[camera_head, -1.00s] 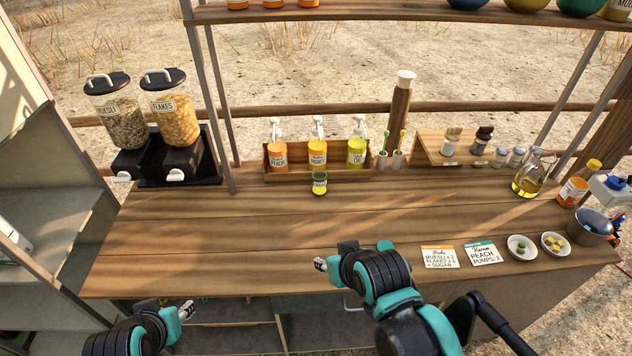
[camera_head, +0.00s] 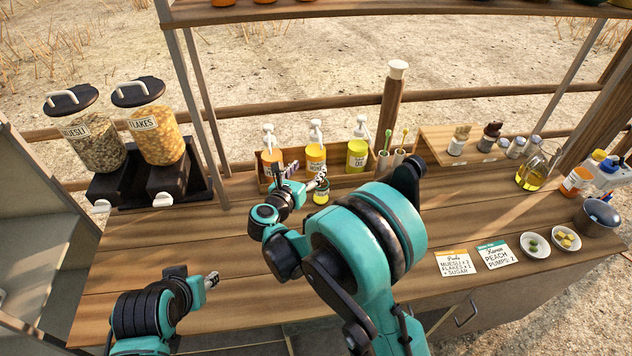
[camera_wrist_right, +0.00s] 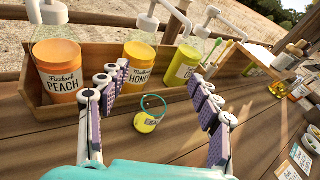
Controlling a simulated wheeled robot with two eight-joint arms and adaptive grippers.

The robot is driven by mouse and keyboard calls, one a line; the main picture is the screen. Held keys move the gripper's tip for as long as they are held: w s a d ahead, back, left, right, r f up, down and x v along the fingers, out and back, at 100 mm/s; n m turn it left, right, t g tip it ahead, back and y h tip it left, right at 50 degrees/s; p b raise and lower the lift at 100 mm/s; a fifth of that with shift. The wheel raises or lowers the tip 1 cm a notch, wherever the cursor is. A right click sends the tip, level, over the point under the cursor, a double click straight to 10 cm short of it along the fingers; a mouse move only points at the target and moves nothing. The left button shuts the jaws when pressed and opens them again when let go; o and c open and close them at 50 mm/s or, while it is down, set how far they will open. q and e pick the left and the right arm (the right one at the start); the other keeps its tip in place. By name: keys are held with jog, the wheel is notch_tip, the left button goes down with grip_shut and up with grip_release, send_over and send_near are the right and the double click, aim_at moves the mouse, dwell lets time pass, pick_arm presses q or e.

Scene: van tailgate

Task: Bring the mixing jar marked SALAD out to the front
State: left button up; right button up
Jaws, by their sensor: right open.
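A small yellow jar with a teal ring (camera_wrist_right: 146,121) stands on the counter in front of the pump bottles; its label is too small to read. It also shows in the head view (camera_head: 321,194). No SALAD marking is legible on anything in view. My right gripper (camera_head: 303,180) is open and empty over the counter, by this jar. In the right wrist view its two fingers (camera_wrist_right: 160,88) stand to either side of the jar, apart from it. My left gripper (camera_head: 211,280) is low at the front left of the counter; its opening is unclear.
A wooden box (camera_wrist_right: 165,101) behind the jar holds PEACH (camera_wrist_right: 60,72), HONEY (camera_wrist_right: 139,66) and OIL (camera_wrist_right: 182,65) pump bottles. MUESLI (camera_head: 88,135) and FLAKES (camera_head: 152,125) dispensers stand left. Cards (camera_head: 455,264) and small bowls (camera_head: 535,245) lie right. The counter's left middle is clear.

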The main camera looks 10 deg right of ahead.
aim_at(324, 179)
notch_tip(324, 179, down, 7)
jog(key=s+m+g, duration=0.2)
jog(key=m+g, duration=0.1)
pick_arm(q)
jog(key=shift+b+x, duration=0.85)
pick_arm(e)
jog(key=shift+r+x, duration=0.2)
jog(key=shift+x, duration=1.8)
jog(key=shift+r+x, duration=0.15)
jog(key=shift+x, duration=1.8)
pick_arm(q)
jog(key=shift+d, duration=0.15)
pick_arm(e)
jog(key=shift+w+d, duration=0.1)
jog(key=shift+w, duration=0.05)
jog(key=shift+c, duration=0.3)
